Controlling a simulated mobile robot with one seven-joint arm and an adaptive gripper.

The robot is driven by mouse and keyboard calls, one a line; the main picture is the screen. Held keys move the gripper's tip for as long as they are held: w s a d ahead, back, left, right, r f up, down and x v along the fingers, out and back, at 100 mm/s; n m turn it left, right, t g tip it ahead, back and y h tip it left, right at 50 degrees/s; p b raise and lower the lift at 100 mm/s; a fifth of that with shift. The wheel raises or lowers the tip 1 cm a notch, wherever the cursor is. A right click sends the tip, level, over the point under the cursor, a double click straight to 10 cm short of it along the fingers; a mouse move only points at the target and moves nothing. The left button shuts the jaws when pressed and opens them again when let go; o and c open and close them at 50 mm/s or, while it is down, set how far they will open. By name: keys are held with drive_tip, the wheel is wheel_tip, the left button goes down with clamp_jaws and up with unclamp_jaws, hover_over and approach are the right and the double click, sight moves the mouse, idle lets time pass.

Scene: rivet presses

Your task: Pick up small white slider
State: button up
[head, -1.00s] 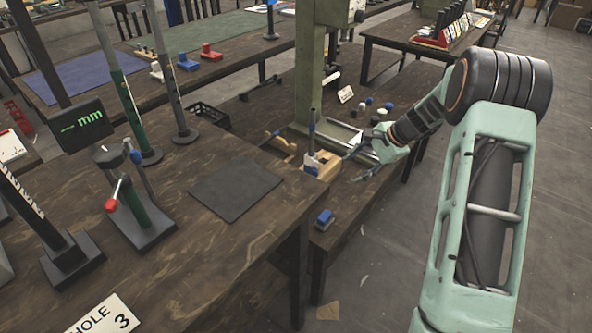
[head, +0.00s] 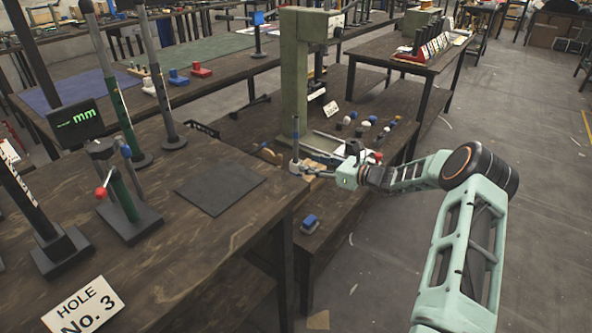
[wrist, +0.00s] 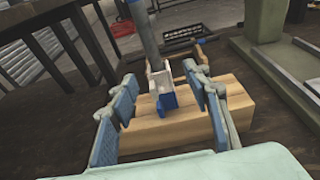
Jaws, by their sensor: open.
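A small white piece with a blue face (wrist: 161,84), which looks like the small white slider, sits at the foot of a grey upright post (wrist: 144,32) by a light wooden block (wrist: 170,132) in the wrist view. My gripper (wrist: 160,78) is open, with one blue-padded finger on each side of the white piece. Gaps show between it and both fingers.
A green press column (head: 294,80) stands just behind the post. Several knobs (head: 368,121) lie on the lower bench to its right. A blue block (head: 310,224) lies in front. The dark-topped bench with a black mat (head: 220,186) is left.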

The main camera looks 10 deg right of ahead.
sight(298, 162)
drive_tip(key=b+x, duration=0.1)
drive_tip(key=x, duration=0.1)
drive_tip(key=f+b+x, duration=0.1)
drive_tip(key=x, duration=0.2)
drive_tip(key=shift+s+a, duration=0.1)
drive_tip(key=shift+s, duration=0.15)
drive_tip(key=shift+w+a, duration=0.2)
drive_tip(key=shift+w, duration=0.05)
drive_tip(key=shift+r, duration=0.15)
drive_tip(key=c, duration=1)
wheel_tip(298, 162, up, 28)
drive_tip(key=p, duration=0.8)
